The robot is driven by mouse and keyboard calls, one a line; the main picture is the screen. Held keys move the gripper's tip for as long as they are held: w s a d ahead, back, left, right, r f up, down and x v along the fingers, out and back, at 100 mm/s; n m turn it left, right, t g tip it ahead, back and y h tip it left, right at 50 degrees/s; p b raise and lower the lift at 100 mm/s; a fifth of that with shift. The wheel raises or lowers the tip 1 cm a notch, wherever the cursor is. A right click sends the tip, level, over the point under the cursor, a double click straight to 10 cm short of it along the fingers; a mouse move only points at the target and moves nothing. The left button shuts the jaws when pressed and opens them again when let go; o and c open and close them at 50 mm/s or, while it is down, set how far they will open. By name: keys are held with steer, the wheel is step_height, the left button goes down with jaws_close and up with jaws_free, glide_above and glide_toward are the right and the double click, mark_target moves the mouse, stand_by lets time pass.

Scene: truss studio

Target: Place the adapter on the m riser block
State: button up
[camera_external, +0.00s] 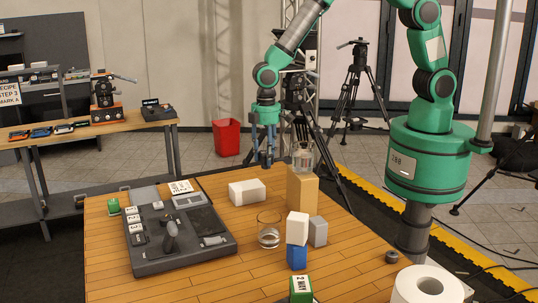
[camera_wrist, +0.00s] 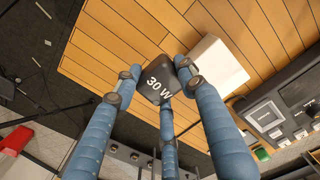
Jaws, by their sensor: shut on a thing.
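The adapter (camera_wrist: 158,84) is a small black block with "30 W" in white on its face. My gripper (camera_wrist: 160,74) has its blue fingers closed around it. In the external view my gripper (camera_external: 266,158) hangs above the table's far side, behind the white block and left of the tall wooden block; the adapter is hard to make out there. No letter M is readable on any block. Possible risers are the lying white block (camera_external: 247,192), also in the wrist view (camera_wrist: 216,66), and the tall wooden block (camera_external: 302,192), which has a glass (camera_external: 303,158) on top.
A glass (camera_external: 269,230) stands mid-table, beside a white cube (camera_external: 298,228) stacked on a blue cube (camera_external: 297,257) and a grey block (camera_external: 318,231). A dark tray (camera_external: 205,254) fills the left. A white roll (camera_external: 428,288) and a green block (camera_external: 301,289) are in front.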

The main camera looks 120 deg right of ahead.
steer(key=s+a+r+n, duration=0.1)
steer(key=s+a+r, duration=0.2)
steer(key=s+a, duration=0.3)
steer(key=shift+a+b, duration=0.4)
steer(key=shift+a, duration=0.65)
steer(key=p, duration=0.1)
glide_above(247, 185)
steer(key=shift+d+f, duration=0.2)
steer(key=shift+f, duration=0.55)
steer(key=shift+f+p, duration=0.35)
steer(key=shift+f, duration=1.4)
steer(key=shift+f, duration=0.15)
steer(key=o, duration=1.2)
steer(key=shift+o, duration=0.2)
